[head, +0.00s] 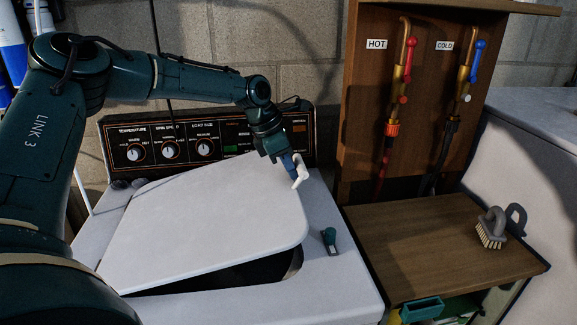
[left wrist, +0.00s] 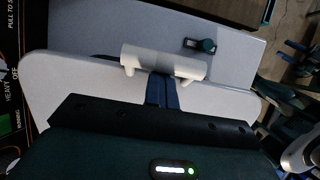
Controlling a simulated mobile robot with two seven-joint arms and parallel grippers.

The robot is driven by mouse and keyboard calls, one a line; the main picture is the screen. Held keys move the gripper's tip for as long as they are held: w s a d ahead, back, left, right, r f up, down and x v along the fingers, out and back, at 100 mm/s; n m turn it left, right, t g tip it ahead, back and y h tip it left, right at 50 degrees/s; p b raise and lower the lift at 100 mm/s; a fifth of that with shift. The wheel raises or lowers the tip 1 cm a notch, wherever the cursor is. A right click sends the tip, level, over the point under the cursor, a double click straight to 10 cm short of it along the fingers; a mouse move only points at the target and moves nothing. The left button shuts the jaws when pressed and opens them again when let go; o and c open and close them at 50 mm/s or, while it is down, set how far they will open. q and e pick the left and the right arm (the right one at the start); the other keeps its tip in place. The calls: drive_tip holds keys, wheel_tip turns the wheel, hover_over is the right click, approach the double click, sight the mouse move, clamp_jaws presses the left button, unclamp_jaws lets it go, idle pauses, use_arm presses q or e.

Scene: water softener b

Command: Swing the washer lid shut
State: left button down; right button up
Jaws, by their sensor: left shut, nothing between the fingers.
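The white washer lid (head: 205,222) is tilted a little above the washer top (head: 335,285), with a dark gap showing along its front edge. The lid also shows in the left wrist view (left wrist: 60,78).
The control panel (head: 215,139) stands behind the washer. A wooden shelf (head: 430,245) with a brush (head: 491,228) stands to the right, below the hot and cold taps.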

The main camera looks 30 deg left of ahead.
use_arm(q)
drive_tip(key=b+x, duration=0.1)
drive_tip(key=x, duration=0.2)
drive_tip(key=b+x, duration=0.1)
drive_tip(key=x, duration=0.1)
drive_tip(key=shift+s+a+f+b, duration=0.2)
drive_tip(key=shift+s+a+b, duration=0.1)
drive_tip(key=shift+s+a, duration=0.1)
drive_tip(key=shift+a+b+x, duration=0.2)
drive_tip(key=shift+b+x, duration=0.55)
drive_tip(key=shift+x, duration=0.35)
drive_tip(key=f+b, duration=0.1)
drive_tip(key=f, duration=0.1)
drive_tip(key=f+b, duration=0.1)
drive_tip(key=shift+w+d+f+b, duration=0.1)
drive_tip(key=shift+d+f+b, duration=0.2)
drive_tip(key=shift+f, duration=0.1)
drive_tip(key=c, duration=2.1)
unclamp_jaws()
drive_tip(key=shift+r, duration=0.2)
drive_tip(key=o, duration=0.4)
drive_tip(key=shift+r, duration=0.1)
use_arm(e)
drive_tip(key=shift+w+a+f+t+y, duration=0.2)
drive_tip(key=shift+a+f, duration=0.15)
drive_tip(key=shift+f, duration=0.3)
drive_tip(key=shift+w+a+f+t+y, duration=0.1)
drive_tip(key=shift+a+f+y, duration=0.1)
drive_tip(key=shift+a+f, duration=0.3)
